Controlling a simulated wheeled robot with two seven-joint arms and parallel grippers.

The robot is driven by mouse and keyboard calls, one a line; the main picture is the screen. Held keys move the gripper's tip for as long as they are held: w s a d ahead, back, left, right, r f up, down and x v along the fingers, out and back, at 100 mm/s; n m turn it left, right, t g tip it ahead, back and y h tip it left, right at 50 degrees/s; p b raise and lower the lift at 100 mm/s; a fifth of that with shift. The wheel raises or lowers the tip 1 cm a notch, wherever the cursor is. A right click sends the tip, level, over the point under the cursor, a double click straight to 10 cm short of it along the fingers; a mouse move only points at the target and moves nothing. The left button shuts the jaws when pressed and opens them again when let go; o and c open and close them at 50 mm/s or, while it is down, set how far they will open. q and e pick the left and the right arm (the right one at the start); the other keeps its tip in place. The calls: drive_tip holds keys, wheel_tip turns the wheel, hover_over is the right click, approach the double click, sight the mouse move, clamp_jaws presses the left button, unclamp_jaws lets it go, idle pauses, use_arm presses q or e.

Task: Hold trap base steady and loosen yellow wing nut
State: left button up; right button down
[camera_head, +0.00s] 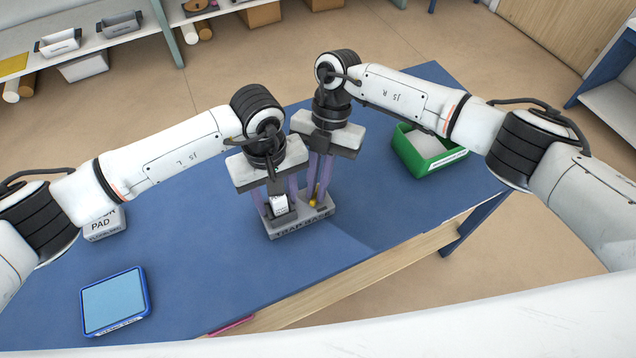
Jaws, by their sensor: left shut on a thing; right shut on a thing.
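The grey trap base (290,232) sits on the blue table, its lettering facing me. My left gripper (280,208) points down at the left part of the base, its purple fingers shut on an upright part of it with a white label. The small yellow wing nut (313,201) is at the right part of the base. My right gripper (318,195) points down there, its purple fingers shut around the wing nut. The fingers and wrists hide much of the base's upper side and part of the nut.
A green bin (425,165) with pale contents stands at the right back of the blue table (210,260). A blue-rimmed tray (115,301) lies at the front left. A white block marked PAD (104,226) is at the left, partly behind my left arm. The table's middle left is clear.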

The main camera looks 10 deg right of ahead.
drive_tip(key=shift+n, duration=0.4)
drive_tip(key=c, duration=1.8)
unclamp_jaws()
drive_tip(key=shift+c, duration=0.2)
drive_tip(key=v, duration=1.2)
drive_tip(key=shift+w+a, duration=0.15)
drive_tip(key=shift+a, duration=0.05)
